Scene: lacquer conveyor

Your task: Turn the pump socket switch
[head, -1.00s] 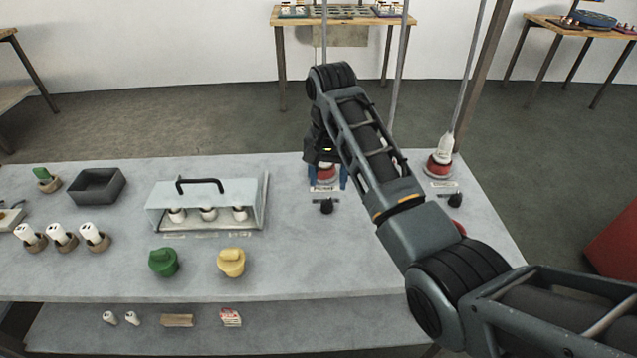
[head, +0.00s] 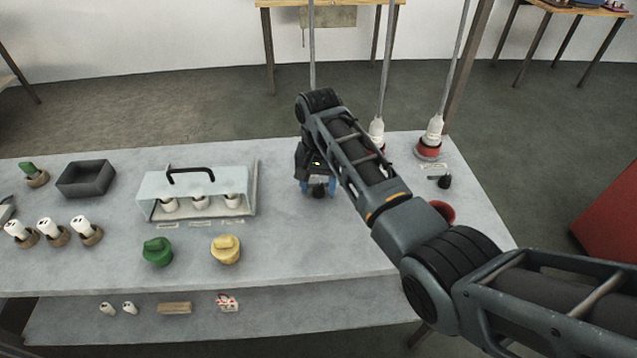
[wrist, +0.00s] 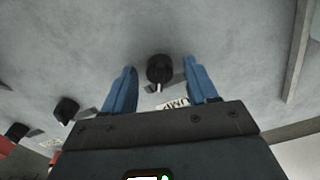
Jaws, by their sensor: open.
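The pump socket switch (wrist: 158,72) is a small black round knob with a white mark, on the grey table top. In the wrist view it sits between the two blue fingertips of my gripper (wrist: 160,65), with a gap visible on each side. The gripper is open and pointing down; I cannot tell its exact height. Part of a white label (wrist: 172,103) reading "UMP" shows near the switch. In the head view my gripper (head: 318,188) covers most of the switch, and the pump socket is hidden behind the gripper and arm.
Another black switch (head: 444,182) and a red socket with a white plug (head: 430,147) stand to the right. Another white plug (head: 376,131) shows behind my arm.

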